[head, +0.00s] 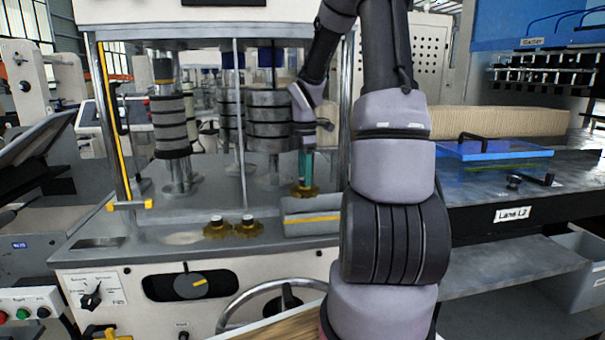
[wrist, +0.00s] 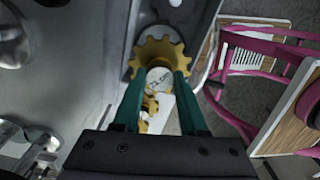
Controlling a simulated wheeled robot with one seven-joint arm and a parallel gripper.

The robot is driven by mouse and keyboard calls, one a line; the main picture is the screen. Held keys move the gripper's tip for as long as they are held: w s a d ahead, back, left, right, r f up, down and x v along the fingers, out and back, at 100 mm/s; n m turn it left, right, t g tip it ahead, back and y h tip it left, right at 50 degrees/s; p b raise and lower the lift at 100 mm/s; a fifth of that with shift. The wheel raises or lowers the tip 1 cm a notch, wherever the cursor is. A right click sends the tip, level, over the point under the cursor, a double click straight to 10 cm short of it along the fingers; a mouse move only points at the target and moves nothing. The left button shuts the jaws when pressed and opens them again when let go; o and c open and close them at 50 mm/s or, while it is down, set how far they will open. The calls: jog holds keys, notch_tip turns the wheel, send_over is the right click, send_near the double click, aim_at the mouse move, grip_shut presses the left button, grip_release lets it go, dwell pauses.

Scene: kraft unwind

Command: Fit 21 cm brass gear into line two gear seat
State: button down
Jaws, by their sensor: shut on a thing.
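My gripper (head: 305,172) points down over the machine deck with its teal fingers shut on a brass gear (head: 305,191). Two more brass gears with pale hubs, a left one (head: 218,230) and a right one (head: 248,228), sit on the deck's front.
A grey box with a yellow stripe (head: 312,218) stands right of the two gears. Roller stacks (head: 172,127) and metal posts stand behind. A handwheel (head: 275,300) is below. A blue clear plate (head: 492,150) lies on the right bench. Magenta-framed furniture (wrist: 265,45) is beyond the edge.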

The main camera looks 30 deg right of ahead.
jog(key=shift+a+f, duration=0.1)
jog(key=shift+f, duration=4.6)
jog(key=shift+c, duration=1.8)
grip_release()
notch_tip(320, 180, up, 9)
jog(key=shift+r, duration=0.85)
